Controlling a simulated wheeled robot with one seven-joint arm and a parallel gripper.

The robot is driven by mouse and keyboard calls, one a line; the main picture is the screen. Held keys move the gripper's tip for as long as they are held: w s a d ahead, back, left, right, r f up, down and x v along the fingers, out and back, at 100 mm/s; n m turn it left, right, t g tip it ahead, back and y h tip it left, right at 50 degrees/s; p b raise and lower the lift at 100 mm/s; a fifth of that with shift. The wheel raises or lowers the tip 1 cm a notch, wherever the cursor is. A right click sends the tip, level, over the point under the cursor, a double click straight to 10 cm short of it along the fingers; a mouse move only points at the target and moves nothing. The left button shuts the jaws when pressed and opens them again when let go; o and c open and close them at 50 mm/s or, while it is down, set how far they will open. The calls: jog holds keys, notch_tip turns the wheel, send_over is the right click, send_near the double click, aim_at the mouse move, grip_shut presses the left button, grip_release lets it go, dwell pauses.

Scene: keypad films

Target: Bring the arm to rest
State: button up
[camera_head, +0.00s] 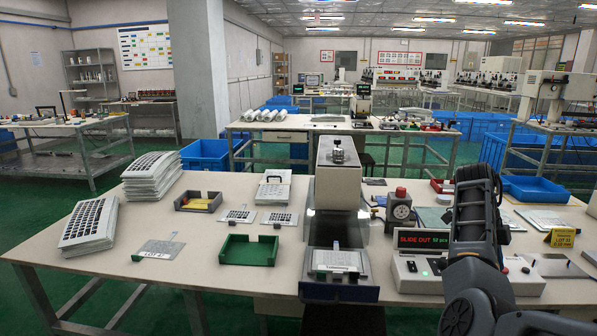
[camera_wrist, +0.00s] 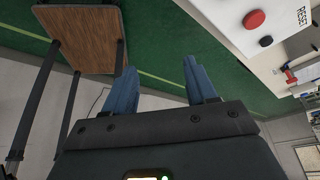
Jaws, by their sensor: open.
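My arm (camera_head: 472,225) rises at the right of the head view, in front of the control box, and its links hide part of that box. My gripper (camera_wrist: 158,82) shows in the wrist view with its two blue fingers apart and nothing between them. Behind the fingers the wrist view shows green floor. In the head view I cannot make out the gripper itself.
The control box (camera_head: 415,275) reads SLIDE OUT. A press (camera_head: 338,190) stands mid-table with its slide (camera_head: 340,288) out at the front. A green tray (camera_head: 248,250) and stacked sheets (camera_head: 90,222) lie left. In the wrist view a red button (camera_wrist: 254,19) is at upper right.

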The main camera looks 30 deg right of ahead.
jog(key=s+a+f+n+t+h, duration=0.1)
jog(key=s+f+n+t+h, duration=0.15)
jog(key=f+n, duration=0.35)
jog(key=s+a+f+n+t+h, duration=0.1)
jog(key=s+f+n+h, duration=0.25)
jog(key=f, duration=0.55)
jog(key=s+a+f+n+t, duration=0.2)
jog(key=s+a+n+t, duration=0.2)
jog(key=a+n, duration=0.25)
jog(key=s+a+f+n+t, duration=0.25)
jog(key=s+a+n, duration=0.2)
jog(key=a, duration=0.35)
jog(key=s+a+r+n+t+y, duration=0.2)
jog(key=s+a+r+n+t, duration=0.15)
jog(key=a, duration=0.45)
jog(key=s+a+r+n+t+y, duration=0.25)
jog(key=s+a+r+n, duration=0.2)
jog(key=a, duration=0.45)
jog(key=s+a+r+n+t+y, duration=0.1)
jog(key=s+a+r+n, duration=0.1)
jog(key=s+a+r, duration=0.2)
jog(key=s+a+r+n+t+y, duration=0.2)
jog(key=s+a+r, duration=0.3)
jog(key=r, duration=0.5)
jog(key=shift+s, duration=0.15)
